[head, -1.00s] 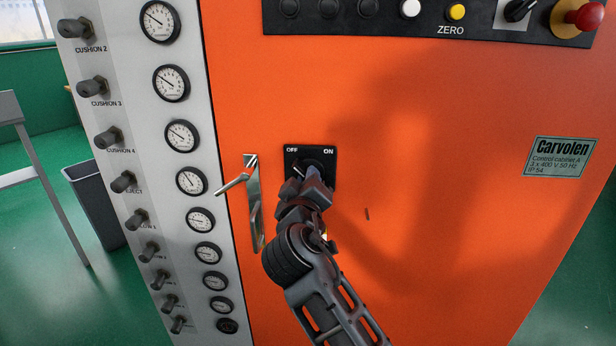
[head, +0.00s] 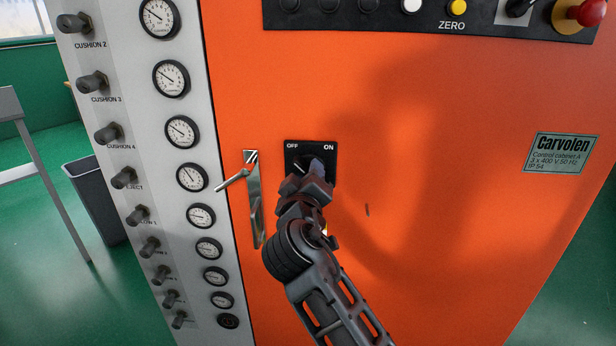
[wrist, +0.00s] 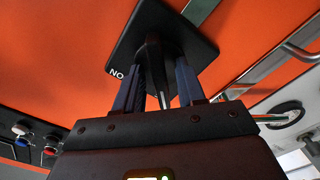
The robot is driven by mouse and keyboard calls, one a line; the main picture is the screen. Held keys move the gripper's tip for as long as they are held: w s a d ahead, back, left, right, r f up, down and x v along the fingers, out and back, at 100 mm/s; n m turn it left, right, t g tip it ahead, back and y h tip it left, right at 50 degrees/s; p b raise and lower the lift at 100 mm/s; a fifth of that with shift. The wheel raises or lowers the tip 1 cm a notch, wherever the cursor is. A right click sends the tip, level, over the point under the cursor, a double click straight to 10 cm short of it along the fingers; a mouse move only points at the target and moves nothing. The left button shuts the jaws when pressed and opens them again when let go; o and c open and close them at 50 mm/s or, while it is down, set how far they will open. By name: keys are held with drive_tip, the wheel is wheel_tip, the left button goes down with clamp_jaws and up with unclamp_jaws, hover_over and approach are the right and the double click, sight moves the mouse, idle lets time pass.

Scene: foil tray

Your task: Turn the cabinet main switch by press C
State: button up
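The main switch (head: 292,160) is a black square plate with a dark rotary handle, marked OFF at its upper left and ON at its upper right, on the orange cabinet door. My gripper (head: 312,172) is at the switch and covers its lower middle. In the wrist view the switch plate (wrist: 190,42) appears turned round, with ON at its left corner. The dark handle (wrist: 154,62) stands between the two fingers of my gripper (wrist: 160,80), which look closed around it. The handle's exact angle is partly hidden.
A metal door handle (head: 253,200) sticks out just left of the switch. A grey panel with gauges (head: 192,177) and knobs stands further left. A black control strip (head: 380,12) with a red button (head: 592,13) is above.

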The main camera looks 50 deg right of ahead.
drive_tip(key=b+v, duration=0.1)
drive_tip(key=v, duration=0.6)
drive_tip(key=shift+s+a, duration=0.2)
drive_tip(key=shift+a, duration=0.15)
drive_tip(key=s+a+f+n+t+y, duration=0.1)
drive_tip(key=s+a+f+n+y, duration=0.15)
drive_tip(key=f, duration=0.25)
drive_tip(key=s+a+f+n+t+y, duration=0.2)
drive_tip(key=s+f+y, duration=0.1)
drive_tip(key=f, duration=0.2)
drive_tip(key=s+a+f+n+y, duration=0.1)
drive_tip(key=s+a+f+y, duration=0.25)
drive_tip(key=s, duration=0.25)
drive_tip(key=s+a+f+y, duration=0.3)
drive_tip(key=s+a+y, duration=0.15)
drive_tip(key=s, duration=0.25)
drive_tip(key=s+a+r+m, duration=0.1)
drive_tip(key=s+r+m, duration=0.1)
drive_tip(key=s, duration=0.5)
drive_tip(key=s+a+r+m+t+y, duration=0.1)
drive_tip(key=s+a+r, duration=0.1)
drive_tip(key=s+r, duration=0.2)
drive_tip(key=s, duration=0.3)
drive_tip(key=shift+s+a+m, duration=0.2)
drive_tip(key=shift+a+m, duration=0.15)
drive_tip(key=shift+r, duration=0.1)
